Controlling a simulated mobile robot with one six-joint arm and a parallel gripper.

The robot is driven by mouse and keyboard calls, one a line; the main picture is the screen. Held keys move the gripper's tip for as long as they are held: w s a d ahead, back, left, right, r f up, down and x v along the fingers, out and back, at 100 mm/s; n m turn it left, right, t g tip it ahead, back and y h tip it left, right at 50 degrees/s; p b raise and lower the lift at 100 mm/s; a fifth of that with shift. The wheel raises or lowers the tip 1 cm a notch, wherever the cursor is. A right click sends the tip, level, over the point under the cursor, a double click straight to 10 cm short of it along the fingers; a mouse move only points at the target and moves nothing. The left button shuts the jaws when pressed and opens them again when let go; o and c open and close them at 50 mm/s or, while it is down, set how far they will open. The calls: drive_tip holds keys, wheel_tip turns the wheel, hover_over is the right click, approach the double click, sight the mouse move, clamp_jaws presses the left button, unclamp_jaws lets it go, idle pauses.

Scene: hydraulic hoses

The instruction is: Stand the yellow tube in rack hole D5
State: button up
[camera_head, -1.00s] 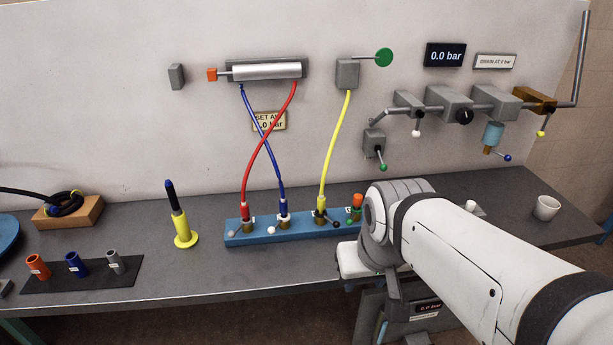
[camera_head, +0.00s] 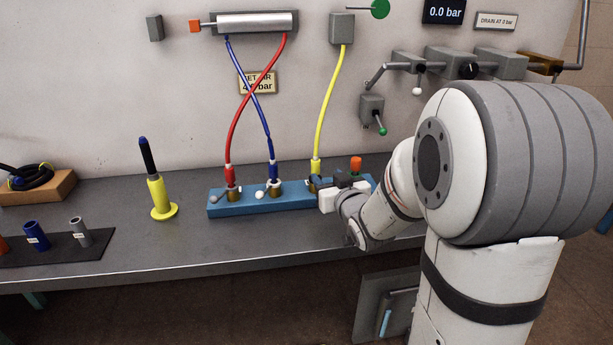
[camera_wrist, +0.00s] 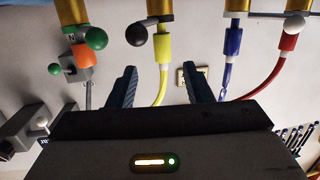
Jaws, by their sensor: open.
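No rack hole marked D5 and no loose yellow tube can be made out. A yellow hose (camera_head: 325,100) runs from a grey wall box down to the blue manifold block (camera_head: 240,205); in the wrist view the hose (camera_wrist: 164,75) appears between my fingers. A yellow stand (camera_head: 158,196) holding a black, blue-tipped rod is upright on the bench, left of the block. My gripper (camera_wrist: 160,72) is open, with both fingers apart. In the head view my gripper (camera_head: 328,184) is beside the yellow hose's lower end; whether it touches is unclear.
Red (camera_head: 240,115) and blue (camera_head: 255,105) hoses cross left of the yellow one. Ball-ended levers stick out along the block. A dark mat (camera_head: 60,250) with short coloured tubes lies at the left. The bench between the mat and the block is mostly clear.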

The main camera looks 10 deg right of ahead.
sight(317, 166)
drive_tip(key=shift+t+y, duration=0.5)
drive_tip(key=w, duration=0.2)
drive_tip(key=w+a, duration=0.1)
drive_tip(key=w, duration=0.5)
drive_tip(key=shift+w+a+f, duration=0.25)
drive_tip(key=shift+a+f, duration=0.05)
clamp_jaws()
